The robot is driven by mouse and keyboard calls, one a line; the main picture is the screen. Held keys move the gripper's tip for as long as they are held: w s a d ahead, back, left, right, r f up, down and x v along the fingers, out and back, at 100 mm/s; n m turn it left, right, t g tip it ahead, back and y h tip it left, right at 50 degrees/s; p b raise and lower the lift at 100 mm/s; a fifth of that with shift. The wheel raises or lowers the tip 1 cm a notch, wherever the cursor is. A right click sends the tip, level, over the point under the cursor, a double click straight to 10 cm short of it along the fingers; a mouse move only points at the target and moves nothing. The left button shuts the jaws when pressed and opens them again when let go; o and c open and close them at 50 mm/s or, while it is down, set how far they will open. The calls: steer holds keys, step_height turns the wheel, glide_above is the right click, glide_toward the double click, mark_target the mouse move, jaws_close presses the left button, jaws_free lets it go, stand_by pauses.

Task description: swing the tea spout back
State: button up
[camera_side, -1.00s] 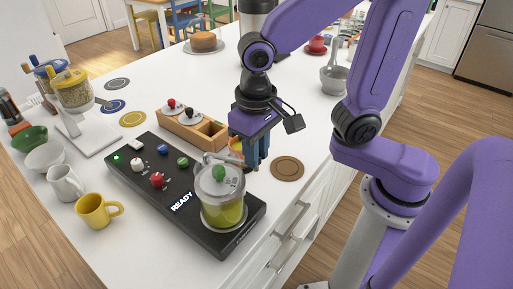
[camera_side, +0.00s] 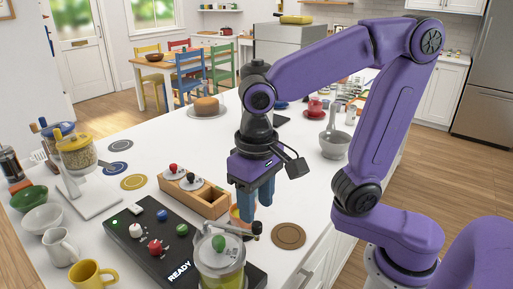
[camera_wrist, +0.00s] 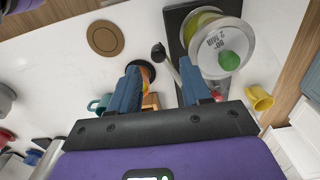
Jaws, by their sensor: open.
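The tea spout (camera_side: 238,230) is a thin grey arm with a dark tip, reaching right from the glass tea brewer (camera_side: 220,265). The brewer has a green-knobbed lid and stands on the black base. In the wrist view, the spout (camera_wrist: 172,64) lies between and just beyond my fingertips, with the green-knobbed lid (camera_wrist: 219,54) to its right. My gripper (camera_side: 256,203) points down with blue fingers, open, above and behind the spout tip. In the wrist view, nothing is clamped between the fingers (camera_wrist: 160,78). An orange cup (camera_side: 235,213) is partly hidden behind the fingers.
The black base (camera_side: 150,238) carries several knobs and a READY display. A wooden box (camera_side: 208,203) with small knobbed pieces stands behind it. A brown round coaster (camera_side: 289,236) lies right of the spout. A yellow mug (camera_side: 88,275) stands at front left.

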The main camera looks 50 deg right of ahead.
step_height(320, 180, up, 12)
steer(key=shift+r, duration=0.25)
stand_by(0.4)
steer(key=s+d+f+n, duration=0.5)
steer(key=f+n, duration=0.1)
steer(key=f, duration=0.3)
steer(key=s+d+f+n, duration=0.5)
steer(key=d+f+n, duration=0.1)
steer(key=f, duration=0.3)
steer(key=shift+s+n, duration=0.2)
steer(key=shift+n, duration=0.2)
